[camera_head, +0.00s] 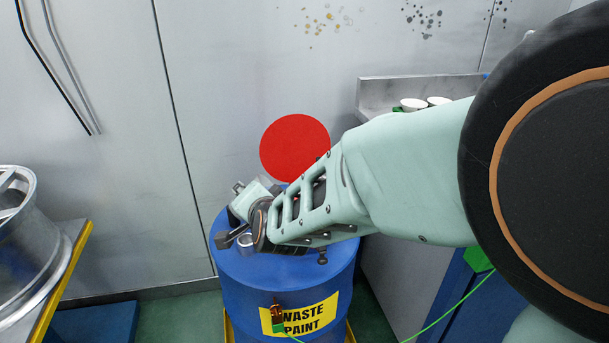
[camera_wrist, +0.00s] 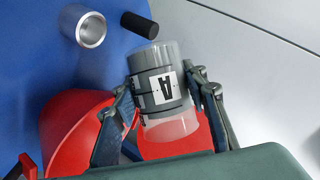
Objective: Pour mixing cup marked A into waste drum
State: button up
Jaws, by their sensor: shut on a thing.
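The grey mixing cup marked A (camera_wrist: 163,88) is between the fingers of my gripper (camera_wrist: 163,90) in the wrist view. Its label faces the camera, and the cup looks tilted. The blue waste drum (camera_head: 288,272), labelled "WASTE PAINT", stands below my gripper (camera_head: 240,215) in the head view. The drum's blue top also shows in the wrist view (camera_wrist: 55,75). A red round lid or disc (camera_head: 295,147) stands up at the drum's back. Red surfaces (camera_wrist: 75,130) lie behind the cup.
A short metal pipe fitting (camera_wrist: 91,30) and a dark stub (camera_wrist: 139,24) stick up from the drum top. White cups (camera_head: 412,104) stand on the grey bench (camera_head: 380,90) at the right. A metal wheel (camera_head: 25,245) lies at the left. Walls are close behind.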

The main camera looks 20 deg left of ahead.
jog(key=shift+d+f+m+b, duration=0.1)
jog(key=shift+f+m+b, duration=0.3)
jog(key=shift+b, duration=1.25)
jog(key=shift+w+f+y+b, duration=0.1)
jog(key=shift+f+y+b, duration=0.25)
jog(key=shift+b, duration=0.5)
jog(key=shift+r+p, duration=0.3)
jog(key=shift+r, duration=0.05)
jog(key=shift+d+f+m+y+b, duration=0.1)
jog(key=shift+f+m+y+b, duration=0.25)
jog(key=shift+b, duration=0.6)
jog(key=shift+r, duration=0.3)
jog(key=shift+m, duration=0.25)
jog(key=shift+f+g, duration=0.1)
jog(key=shift+g, duration=0.2)
jog(key=shift+d+r+m+y+p, duration=0.1)
jog(key=shift+r+m+y+p, duration=0.25)
jog(key=shift+p, duration=1)
jog(key=shift+m+y+p, duration=0.25)
jog(key=shift+p, duration=0.9)
